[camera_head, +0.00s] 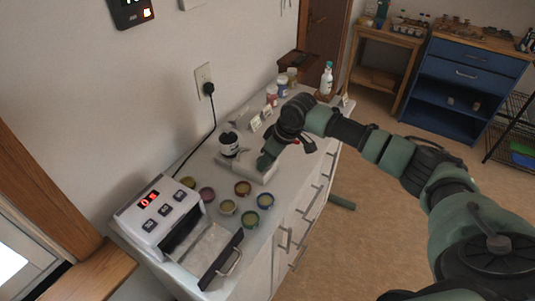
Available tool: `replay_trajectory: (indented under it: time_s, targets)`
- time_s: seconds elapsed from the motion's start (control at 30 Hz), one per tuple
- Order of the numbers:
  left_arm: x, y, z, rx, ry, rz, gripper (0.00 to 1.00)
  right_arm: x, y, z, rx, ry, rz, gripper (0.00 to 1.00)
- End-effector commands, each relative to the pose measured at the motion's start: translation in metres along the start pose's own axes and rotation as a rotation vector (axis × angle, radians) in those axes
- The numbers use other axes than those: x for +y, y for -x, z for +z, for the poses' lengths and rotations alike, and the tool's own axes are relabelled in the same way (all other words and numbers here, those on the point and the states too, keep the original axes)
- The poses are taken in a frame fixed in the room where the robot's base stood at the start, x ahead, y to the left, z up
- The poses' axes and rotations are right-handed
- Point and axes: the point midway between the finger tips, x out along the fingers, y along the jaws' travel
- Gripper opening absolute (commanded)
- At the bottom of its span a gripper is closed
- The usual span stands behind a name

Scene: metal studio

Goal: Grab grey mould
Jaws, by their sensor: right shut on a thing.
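The grey mould (246,170) is a pale grey block on the white counter, partly hidden by my right gripper. My right gripper (266,163) reaches down from the right and is shut on the mould's right end. The picture is too small to tell whether the mould is lifted off the counter. A black and white jar (229,144) stands at the mould's left end; I cannot tell whether it rests on the mould or just behind it. My left gripper is not in view.
A white oven-like box (150,212) with red digits and an open door (222,262) stands at the counter's near end. Several small coloured pots (242,188) sit between it and the mould. Small cards (255,124), jars (282,87) and a white bottle (326,80) stand farther back.

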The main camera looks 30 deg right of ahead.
Motion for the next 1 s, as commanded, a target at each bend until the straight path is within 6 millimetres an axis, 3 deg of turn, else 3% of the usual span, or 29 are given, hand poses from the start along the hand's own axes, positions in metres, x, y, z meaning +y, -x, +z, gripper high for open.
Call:
replay_trajectory:
  time_s: [0.4,0.43,0.5,0.53,0.87,1.0]
  targets:
    - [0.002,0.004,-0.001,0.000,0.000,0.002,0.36,-0.001,0.000,0.001,0.001,0.001,0.000,0.08]
    - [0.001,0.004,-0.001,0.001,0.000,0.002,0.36,-0.001,0.000,0.001,0.001,0.001,0.000,0.49]
    - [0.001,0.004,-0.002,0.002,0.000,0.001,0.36,-0.001,0.000,0.001,0.001,0.001,0.000,0.68]
    - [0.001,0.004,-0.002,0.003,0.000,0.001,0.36,-0.001,0.000,0.001,0.001,0.001,0.000,0.71]
    - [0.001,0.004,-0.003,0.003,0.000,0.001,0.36,-0.001,0.002,0.000,0.001,0.001,0.000,0.71]
    - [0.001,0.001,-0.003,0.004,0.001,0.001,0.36,0.000,0.017,0.000,0.003,0.000,0.002,0.71]
